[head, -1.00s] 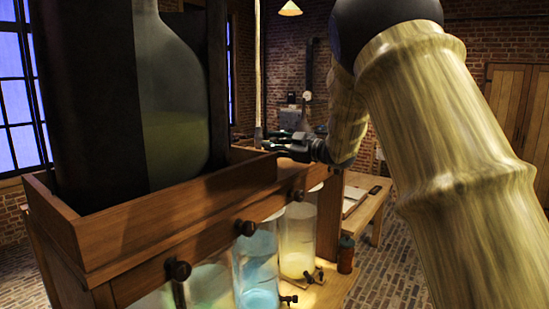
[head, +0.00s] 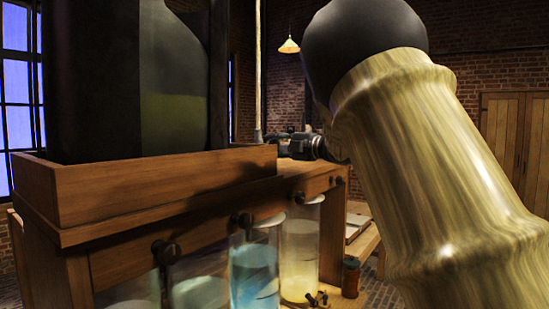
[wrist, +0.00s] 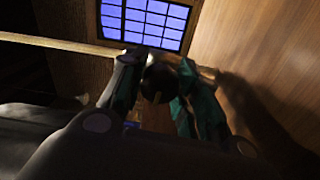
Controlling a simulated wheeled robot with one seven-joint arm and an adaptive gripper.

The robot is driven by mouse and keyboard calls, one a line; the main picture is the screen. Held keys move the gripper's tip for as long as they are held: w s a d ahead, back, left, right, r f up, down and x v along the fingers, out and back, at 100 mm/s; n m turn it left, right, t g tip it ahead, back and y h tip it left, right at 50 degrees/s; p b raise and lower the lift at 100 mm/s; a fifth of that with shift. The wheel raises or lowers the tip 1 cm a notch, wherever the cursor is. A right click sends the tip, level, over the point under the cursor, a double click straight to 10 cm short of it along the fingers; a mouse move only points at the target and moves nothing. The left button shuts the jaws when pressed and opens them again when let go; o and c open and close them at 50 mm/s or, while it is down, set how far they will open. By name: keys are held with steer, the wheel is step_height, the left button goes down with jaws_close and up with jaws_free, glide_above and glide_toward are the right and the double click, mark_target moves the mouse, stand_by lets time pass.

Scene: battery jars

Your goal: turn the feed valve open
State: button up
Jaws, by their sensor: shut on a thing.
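In the head view my gripper (head: 276,141) is at the far end of the wooden stand's top, close to the foot of a thin upright rod (head: 258,70). In the wrist view its two teal-padded fingers (wrist: 156,88) are shut around a dark round knob (wrist: 157,78). This looks like the feed valve's handle, but its markings and angle are too dark to read. The pale rod (wrist: 60,43) crosses just beyond the fingertips in the wrist view. In the head view the gripped knob is too small to make out.
A large dark-cased bottle (head: 170,90) stands in a wooden tray (head: 150,183) at left. Several dark knobs (head: 243,220) line the stand's front. Below are glass jars, one with blue liquid (head: 255,275) and one with yellowish liquid (head: 299,262). A brown small jar (head: 351,277) stands at right.

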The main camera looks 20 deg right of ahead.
steer(key=shift+f+n+b, duration=0.15)
steer(key=shift+n+b, duration=0.4)
steer(key=shift+n, duration=0.05)
steer(key=o, duration=1.1)
steer(key=shift+c, duration=0.2)
steer(key=v, duration=1.2)
steer(key=shift+d, duration=0.1)
